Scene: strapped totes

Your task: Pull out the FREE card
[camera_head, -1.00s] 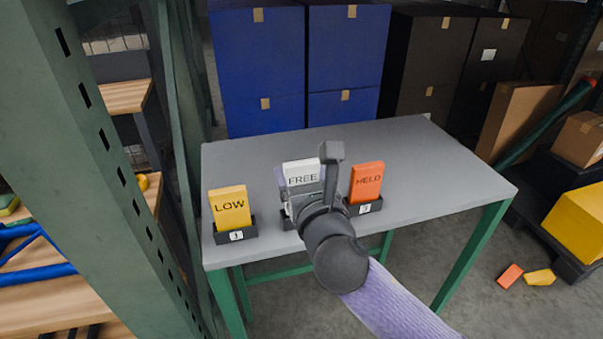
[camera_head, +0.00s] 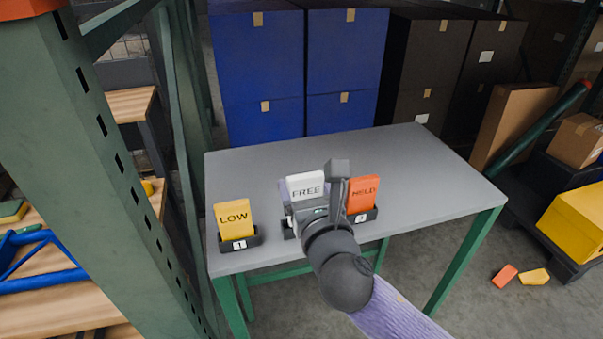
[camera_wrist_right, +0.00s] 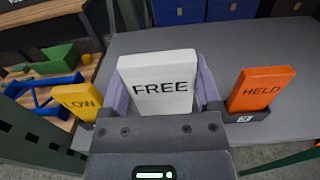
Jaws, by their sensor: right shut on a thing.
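The white FREE card (camera_head: 306,187) stands upright between the other two cards on the grey table (camera_head: 410,150). My right gripper (camera_head: 303,205) is shut on it, with a finger on each side, as the right wrist view shows for the card (camera_wrist_right: 158,85). The card's lower part and most of its holder (camera_head: 289,229) are hidden behind my gripper. The yellow LOW card (camera_head: 234,217) stands in holder 1 (camera_head: 240,244) at the left. The orange HELD card (camera_head: 363,194) stands in holder 3 (camera_head: 363,216) at the right. My left gripper is not in view.
A green rack post (camera_head: 80,170) stands close at the left, beside wooden shelves. Blue boxes (camera_head: 260,60) and dark boxes stand behind the table. A yellow tote (camera_head: 580,222) is at the right. The table's back and right areas are clear.

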